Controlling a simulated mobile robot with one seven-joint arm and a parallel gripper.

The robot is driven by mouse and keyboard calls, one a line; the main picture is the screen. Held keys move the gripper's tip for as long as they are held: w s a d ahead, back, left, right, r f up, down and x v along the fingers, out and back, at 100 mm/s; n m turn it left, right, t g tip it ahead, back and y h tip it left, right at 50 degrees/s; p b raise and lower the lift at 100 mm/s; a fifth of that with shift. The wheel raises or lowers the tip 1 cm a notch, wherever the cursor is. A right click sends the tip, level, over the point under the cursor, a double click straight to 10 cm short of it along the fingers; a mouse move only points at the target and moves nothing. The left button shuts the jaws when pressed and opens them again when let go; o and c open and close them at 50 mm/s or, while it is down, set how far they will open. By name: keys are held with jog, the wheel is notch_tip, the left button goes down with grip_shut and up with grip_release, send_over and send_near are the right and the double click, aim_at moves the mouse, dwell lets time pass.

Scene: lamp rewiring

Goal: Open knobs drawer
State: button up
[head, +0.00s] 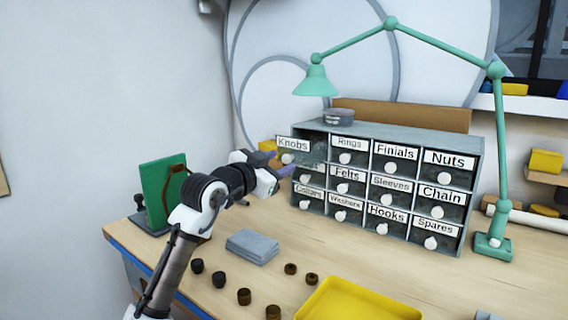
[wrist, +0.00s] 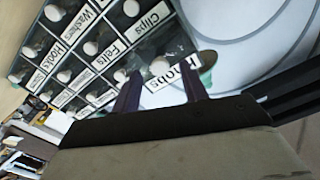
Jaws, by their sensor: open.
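The Knobs drawer (head: 293,145) is at the top left of the grey drawer cabinet (head: 400,130). Its labelled front stands out from the cabinet, with part of its clear body showing behind, so it is partly open. Its round white knob (head: 288,158) is just above my gripper (head: 286,170) in the head view. In the wrist view, the Knobs label (wrist: 178,76) and the knob (wrist: 160,67) appear between the spread fingertips of my gripper (wrist: 160,74). My gripper is open and holds nothing; whether a finger touches the knob cannot be told.
A green lamp (head: 388,24) arches over the cabinet. A green panel (head: 160,190) stands left of my arm. Grey cloths (head: 252,246), several small dark knobs and a yellow tray (head: 355,302) lie on the table in front. The Clips drawer (wrist: 152,22) shows closed beside Knobs.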

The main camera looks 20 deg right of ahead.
jog(key=b+v, duration=0.1)
jog(key=v, duration=0.9)
jog(key=shift+s+a+b, duration=0.25)
jog(key=shift+a+b, duration=0.05)
jog(key=shift+b, duration=0.05)
